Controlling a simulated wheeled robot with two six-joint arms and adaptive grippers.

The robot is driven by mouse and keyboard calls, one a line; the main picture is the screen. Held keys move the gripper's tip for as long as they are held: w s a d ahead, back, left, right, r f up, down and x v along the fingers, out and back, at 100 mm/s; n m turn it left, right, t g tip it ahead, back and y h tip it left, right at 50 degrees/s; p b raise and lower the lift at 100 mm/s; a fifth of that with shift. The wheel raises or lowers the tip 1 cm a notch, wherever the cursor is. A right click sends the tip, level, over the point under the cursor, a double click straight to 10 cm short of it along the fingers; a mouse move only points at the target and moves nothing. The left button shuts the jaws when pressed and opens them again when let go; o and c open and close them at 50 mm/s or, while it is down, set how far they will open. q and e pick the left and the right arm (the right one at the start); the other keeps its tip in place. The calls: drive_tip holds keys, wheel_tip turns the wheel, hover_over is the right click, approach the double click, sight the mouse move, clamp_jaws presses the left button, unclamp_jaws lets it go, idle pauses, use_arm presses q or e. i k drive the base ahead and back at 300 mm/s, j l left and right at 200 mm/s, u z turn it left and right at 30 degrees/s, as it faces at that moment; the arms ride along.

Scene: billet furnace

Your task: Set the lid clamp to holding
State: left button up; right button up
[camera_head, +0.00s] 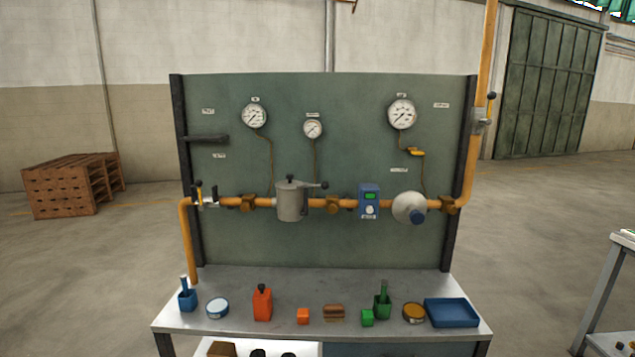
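A grey cylindrical pot (290,204) sits in the orange pipe line on the green panel, with a lid (291,185) on top. A lever arm (312,185) with a black knob at its end reaches out to the right across the lid, roughly level. A small dark knob stands on top of the lid. This lever looks like the lid clamp; its exact position against the lid is too small to tell. Neither of my grippers is in view.
The bench (340,277) below holds a red bottle (262,305), a blue tray (451,313), a green pot with a brush (382,304) and several small items along its front. A blue box (368,201) and a round regulator (408,207) sit right of the pot. Gauges hang above.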

sight(324, 185)
drive_tip(key=i+l+z, duration=0.45)
drive_tip(key=i+l, duration=0.3)
drive_tip(key=l, duration=0.15)
